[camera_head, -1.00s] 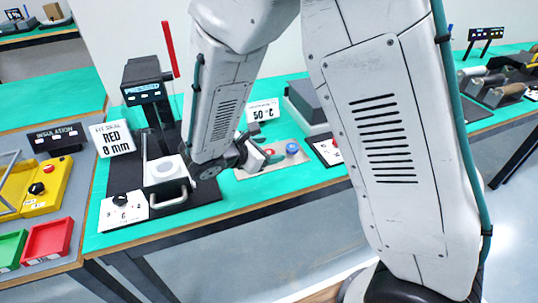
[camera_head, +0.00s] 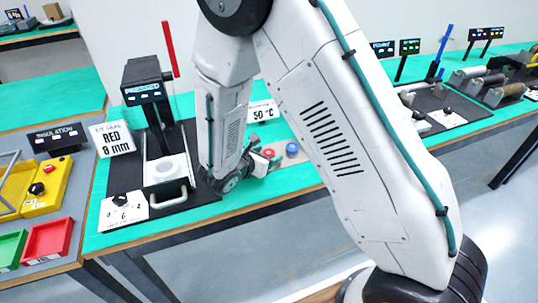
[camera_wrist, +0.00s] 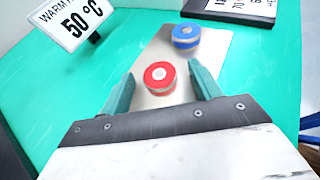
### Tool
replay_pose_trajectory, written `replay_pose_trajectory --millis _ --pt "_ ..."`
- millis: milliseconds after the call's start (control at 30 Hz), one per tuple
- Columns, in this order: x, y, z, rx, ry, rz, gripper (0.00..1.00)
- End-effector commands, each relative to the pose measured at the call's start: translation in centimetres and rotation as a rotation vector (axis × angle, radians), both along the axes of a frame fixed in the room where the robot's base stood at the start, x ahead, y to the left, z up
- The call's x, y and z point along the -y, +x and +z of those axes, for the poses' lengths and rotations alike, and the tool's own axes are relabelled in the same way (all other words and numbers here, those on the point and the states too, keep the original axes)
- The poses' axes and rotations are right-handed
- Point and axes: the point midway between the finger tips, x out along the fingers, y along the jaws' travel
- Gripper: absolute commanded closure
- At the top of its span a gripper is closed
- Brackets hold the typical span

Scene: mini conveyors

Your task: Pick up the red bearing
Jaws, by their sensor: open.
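The red bearing (camera_wrist: 160,76) sits on a pale metal plate (camera_wrist: 150,50) on the green table, and in the head view it is a small red spot (camera_head: 268,153). My gripper (camera_wrist: 162,84) is open, with its two teal fingers on either side of the red bearing in the wrist view. I cannot tell whether they touch it. The blue bearing (camera_wrist: 186,36) lies beyond the red one on the same plate, and it also shows in the head view (camera_head: 292,148).
A "50 °C" sign (camera_wrist: 75,20) stands at the upper left of the wrist view. In the head view a press (camera_head: 150,90) with a red lever and a "RED 8 mm" sign (camera_head: 112,139) stand left of my arm. Green table (camera_wrist: 250,80) is clear right of the plate.

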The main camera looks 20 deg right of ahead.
Motion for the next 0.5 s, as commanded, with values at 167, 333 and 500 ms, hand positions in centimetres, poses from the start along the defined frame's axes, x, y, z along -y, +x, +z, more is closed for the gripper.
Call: replay_pose_trajectory --millis 167,333,500 --pt "-0.01 0.01 0.01 0.000 0.000 0.000 0.37" --pt "-0.02 0.00 0.03 0.001 0.001 0.000 0.84" --pt "-0.03 0.00 0.04 0.002 0.000 0.001 0.87"
